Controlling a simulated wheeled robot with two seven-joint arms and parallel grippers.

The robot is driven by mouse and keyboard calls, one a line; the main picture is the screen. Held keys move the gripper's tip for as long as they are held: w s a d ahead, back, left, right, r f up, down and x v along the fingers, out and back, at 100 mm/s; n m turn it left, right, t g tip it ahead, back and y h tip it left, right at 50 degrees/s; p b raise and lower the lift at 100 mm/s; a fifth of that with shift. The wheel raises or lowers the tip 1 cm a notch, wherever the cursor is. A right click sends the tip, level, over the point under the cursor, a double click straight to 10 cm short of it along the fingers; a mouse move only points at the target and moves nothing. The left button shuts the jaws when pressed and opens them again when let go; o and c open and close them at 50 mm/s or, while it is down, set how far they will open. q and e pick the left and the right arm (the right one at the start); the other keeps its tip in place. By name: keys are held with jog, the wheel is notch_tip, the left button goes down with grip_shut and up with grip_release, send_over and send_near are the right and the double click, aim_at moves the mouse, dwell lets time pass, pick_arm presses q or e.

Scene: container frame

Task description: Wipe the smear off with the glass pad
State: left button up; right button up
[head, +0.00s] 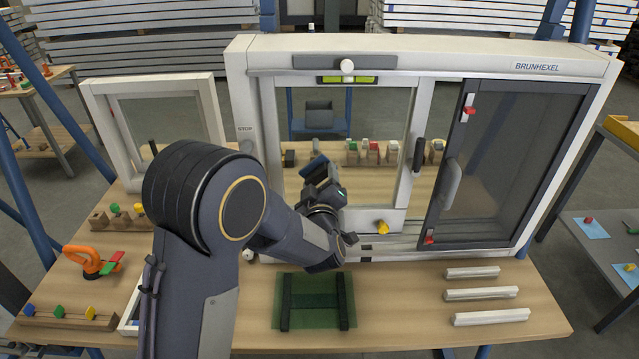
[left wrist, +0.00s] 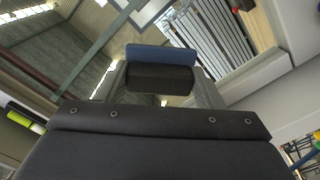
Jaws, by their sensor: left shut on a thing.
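My left gripper (head: 322,183) is in front of the large glass pane (head: 385,112) of the white frame, at its lower left part. It is shut on the glass pad (head: 312,166), a small block with a blue face and a dark body. In the left wrist view the pad (left wrist: 161,56) sits between the two grey fingers (left wrist: 160,88), blue side away from me. I cannot tell whether the pad touches the glass. I cannot make out the smear in either view. My right gripper is not in view.
A white knob (head: 347,67) and a yellow-green strip (head: 347,79) are on the frame's top. A dark sliding sash (head: 510,160) closes its right side. A yellow knob (head: 382,227) sits below the pane.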

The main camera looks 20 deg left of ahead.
pick_arm(q)
jog(key=shift+w+a, duration=0.1)
jog(key=shift+w, duration=0.25)
jog(key=shift+w+d+b, duration=0.2)
jog(key=shift+w+d, duration=0.15)
jog(key=shift+d, duration=0.9)
jog(key=shift+w+d+b, duration=0.2)
jog(key=shift+w+d, duration=0.2)
jog(key=shift+d, duration=0.9)
jog(key=shift+w+d+b, duration=0.2)
jog(key=shift+w+d, duration=0.15)
jog(key=shift+d, duration=0.9)
jog(key=shift+f+b, duration=0.1)
jog(key=shift+b, duration=0.3)
jog(key=shift+s+a+b, duration=0.35)
jog(key=shift+a+b, duration=0.25)
jog(key=shift+a, duration=0.7)
jog(key=shift+s+a+b, duration=0.4)
jog(key=shift+a+b, duration=0.25)
jog(key=shift+a, duration=0.65)
jog(key=shift+s+a+b, duration=0.35)
jog(key=shift+a+b, duration=0.25)
jog(key=shift+a, duration=0.7)
